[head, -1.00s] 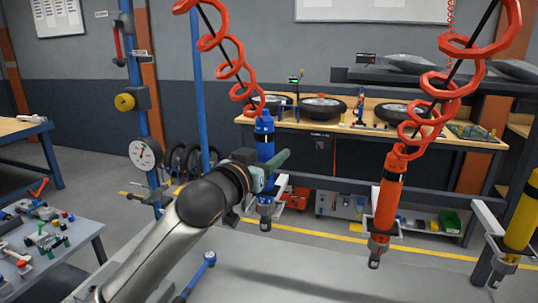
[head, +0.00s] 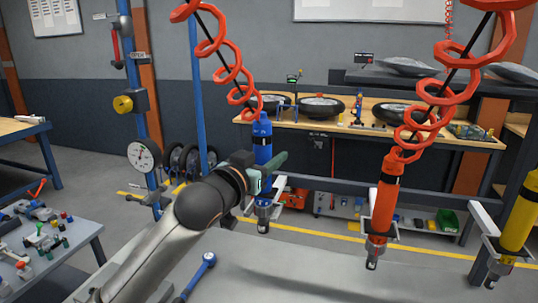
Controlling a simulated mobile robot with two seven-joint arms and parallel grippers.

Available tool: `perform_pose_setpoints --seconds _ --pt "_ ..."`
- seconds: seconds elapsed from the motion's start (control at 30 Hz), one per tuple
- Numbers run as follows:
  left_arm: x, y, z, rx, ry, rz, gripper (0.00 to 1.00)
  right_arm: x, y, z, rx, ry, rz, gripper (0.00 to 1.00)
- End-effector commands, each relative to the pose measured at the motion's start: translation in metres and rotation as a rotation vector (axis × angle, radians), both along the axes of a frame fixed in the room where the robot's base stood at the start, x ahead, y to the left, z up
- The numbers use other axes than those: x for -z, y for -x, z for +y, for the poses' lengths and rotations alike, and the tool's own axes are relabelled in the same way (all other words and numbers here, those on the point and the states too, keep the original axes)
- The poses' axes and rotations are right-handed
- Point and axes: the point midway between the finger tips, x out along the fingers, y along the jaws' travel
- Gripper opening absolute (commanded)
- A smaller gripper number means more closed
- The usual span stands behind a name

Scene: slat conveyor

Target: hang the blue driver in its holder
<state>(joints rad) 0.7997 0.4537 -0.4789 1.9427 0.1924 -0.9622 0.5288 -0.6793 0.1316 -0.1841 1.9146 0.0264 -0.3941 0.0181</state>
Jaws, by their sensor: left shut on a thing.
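The blue driver (head: 262,138) hangs upright from a red coiled hose (head: 233,68) in the middle of the head view. A pale holder bracket (head: 274,191) shows just below and behind the gripper, around the lower part of the driver. The gripper partly hides that part, so I cannot tell whether the driver is seated. My right gripper is not in view.
An orange driver (head: 383,205) and a yellow driver (head: 520,220) stand in their brackets to the right. A parts table (head: 80,240) is at the lower left. A dial gauge (head: 143,156) is on the blue post. A workbench with wheels (head: 322,108) is behind.

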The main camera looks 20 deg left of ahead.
Motion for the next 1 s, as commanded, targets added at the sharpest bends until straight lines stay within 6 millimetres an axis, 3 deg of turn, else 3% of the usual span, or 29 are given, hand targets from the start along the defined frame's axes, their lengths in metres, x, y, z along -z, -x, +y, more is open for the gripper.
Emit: perform_pose_setpoints --seconds 1.0 --pt "0.0088 -0.0001 0.0004 -0.001 0.001 0.003 0.00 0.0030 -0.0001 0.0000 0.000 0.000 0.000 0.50"
